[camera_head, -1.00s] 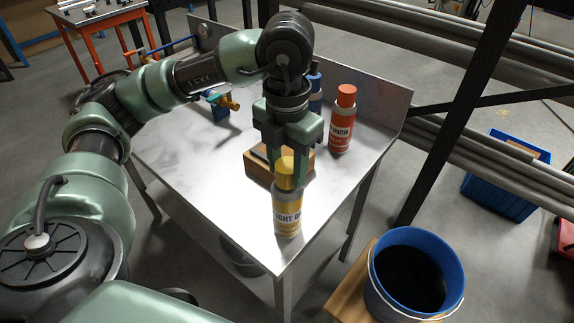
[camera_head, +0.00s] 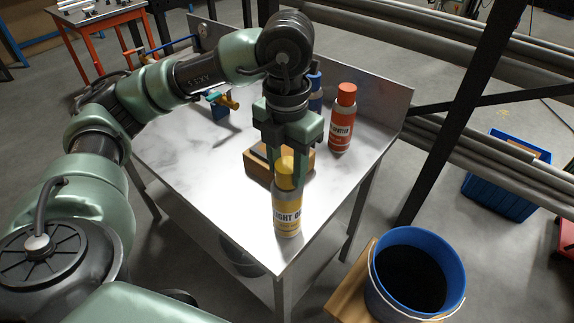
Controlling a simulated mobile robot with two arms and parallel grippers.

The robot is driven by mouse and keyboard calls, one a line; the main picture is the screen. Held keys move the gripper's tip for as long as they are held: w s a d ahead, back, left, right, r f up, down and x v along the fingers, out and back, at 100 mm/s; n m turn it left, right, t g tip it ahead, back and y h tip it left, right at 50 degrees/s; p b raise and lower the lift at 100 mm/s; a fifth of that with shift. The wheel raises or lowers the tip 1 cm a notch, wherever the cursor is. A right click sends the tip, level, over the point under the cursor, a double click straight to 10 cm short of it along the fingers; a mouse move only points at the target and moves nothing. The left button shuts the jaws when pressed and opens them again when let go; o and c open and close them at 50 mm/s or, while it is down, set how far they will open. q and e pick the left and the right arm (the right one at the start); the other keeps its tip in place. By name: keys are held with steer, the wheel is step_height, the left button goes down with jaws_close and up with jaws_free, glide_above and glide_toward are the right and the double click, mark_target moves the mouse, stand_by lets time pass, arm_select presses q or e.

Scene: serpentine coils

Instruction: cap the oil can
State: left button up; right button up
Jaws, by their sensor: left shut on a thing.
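The oil can (camera_head: 287,215) is a yellow-and-white labelled can standing upright near the front corner of the metal table. A yellow cap (camera_head: 285,176) is at the top of the can, in line with it. My left gripper (camera_head: 286,163) points down from above and is shut on the yellow cap. The fingers partly hide the cap, and I cannot tell whether it is fully seated on the can. My right gripper is not in view.
A wooden block (camera_head: 259,170) lies just behind the can. A red-capped spray can (camera_head: 342,122) and a blue-capped can (camera_head: 315,92) stand farther back. A blue bucket (camera_head: 412,270) is at the lower right.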

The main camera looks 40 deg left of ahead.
arm_select(q)
steer(key=shift+f, duration=0.1)
stand_by(0.5)
stand_by(0.3)
steer(key=o, duration=1.4)
steer(key=shift+c, duration=0.2)
steer(key=o, duration=0.5)
steer(key=shift+r+p, duration=2.4)
steer(key=shift+r, duration=1.4)
